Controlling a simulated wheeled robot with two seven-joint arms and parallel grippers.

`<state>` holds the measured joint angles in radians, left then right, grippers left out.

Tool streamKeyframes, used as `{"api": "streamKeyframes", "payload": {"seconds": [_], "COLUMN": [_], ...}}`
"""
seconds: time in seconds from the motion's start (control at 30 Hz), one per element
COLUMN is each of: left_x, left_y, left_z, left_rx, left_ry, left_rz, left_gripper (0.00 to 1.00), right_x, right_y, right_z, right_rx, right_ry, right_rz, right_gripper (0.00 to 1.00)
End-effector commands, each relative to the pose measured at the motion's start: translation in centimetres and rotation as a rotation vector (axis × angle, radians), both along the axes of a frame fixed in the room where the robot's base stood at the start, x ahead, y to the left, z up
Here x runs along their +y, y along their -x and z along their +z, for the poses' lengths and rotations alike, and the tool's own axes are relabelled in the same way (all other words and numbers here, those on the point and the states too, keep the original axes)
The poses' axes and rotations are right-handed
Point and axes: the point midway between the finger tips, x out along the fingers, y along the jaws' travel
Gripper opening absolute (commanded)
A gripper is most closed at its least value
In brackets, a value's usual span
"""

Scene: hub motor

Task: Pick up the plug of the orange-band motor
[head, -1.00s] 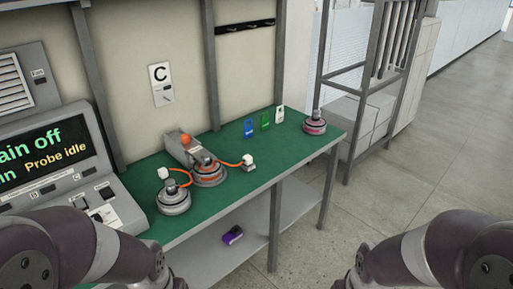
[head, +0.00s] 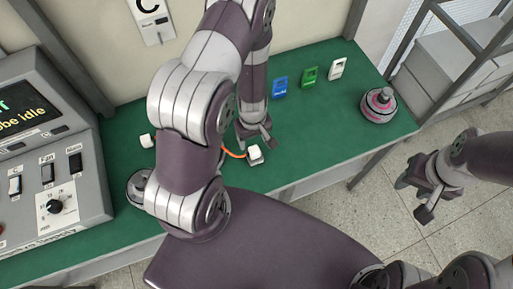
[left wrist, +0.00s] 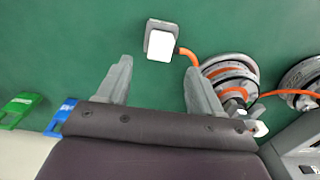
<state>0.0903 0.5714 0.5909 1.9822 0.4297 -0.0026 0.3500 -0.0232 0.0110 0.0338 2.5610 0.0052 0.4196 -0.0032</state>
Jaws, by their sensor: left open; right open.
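The white plug (head: 255,152) sits on a small grey base on the green bench, with an orange cable running from it. In the left wrist view the plug (left wrist: 160,46) lies just beyond the fingertips, and its cable leads to the orange-band motor (left wrist: 228,72). In the head view my left arm hides that motor. My left gripper (head: 256,136) is open and empty, close to the plug. The plug is not between its fingers (left wrist: 160,75). My right gripper (head: 428,193) is open and empty, off the bench's front edge at the right.
Another motor (head: 137,186) stands at the left, partly hidden by my arm. A pink-band motor (head: 379,105) stands at the right end. A control console (head: 50,160) fills the left.

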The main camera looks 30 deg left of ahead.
Motion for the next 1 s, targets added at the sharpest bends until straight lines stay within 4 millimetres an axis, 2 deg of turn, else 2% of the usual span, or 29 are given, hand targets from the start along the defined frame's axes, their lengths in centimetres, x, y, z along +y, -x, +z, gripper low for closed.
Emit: {"api": "streamKeyframes", "payload": {"seconds": [0.03, 0.17, 0.4, 0.5, 0.7, 0.77, 0.9, 1.0], "left_x": [0.0, -0.1, -0.6, -0.6, -0.6, -0.6, -0.6, -0.6], "left_y": [0.0, 0.0, 0.0, 0.0, 0.0, 0.0, 0.0, 0.0], "left_z": [-1.5, -2.7, -6.8, -7.6, -7.6, -7.6, -7.6, -7.6], "left_rx": [0.000, -0.001, -0.001, -0.001, -0.001, -0.001, -0.001, -0.001], "left_ry": [0.000, 0.001, 0.001, 0.001, 0.001, 0.001, 0.001, 0.001], "left_rz": [-0.001, -0.003, -0.005, -0.005, -0.005, -0.005, -0.005, -0.005], "left_gripper": [0.66, 0.66, 0.66, 0.66, 0.66, 0.50, 0.04, 0.04], "right_x": [0.0, 0.0, 0.0, 0.0, 0.0, 0.0, 0.0, 0.0], "right_y": [0.0, 0.0, -0.1, 0.0, -0.1, -0.1, 0.0, -0.1], "right_z": [-1.1, -1.4, -2.3, -2.4, -2.3, -2.3, -2.3, -2.3], "right_rx": [0.000, -0.001, -0.002, -0.002, -0.002, -0.002, -0.002, -0.002], "right_ry": [0.000, 0.000, 0.000, 0.000, 0.000, 0.000, 0.000, 0.000], "right_rz": [0.000, 0.000, 0.000, 0.000, 0.000, 0.000, 0.000, 0.000], "right_gripper": [0.43, 0.43, 0.43, 0.43, 0.43, 0.43, 0.43, 0.43]}}
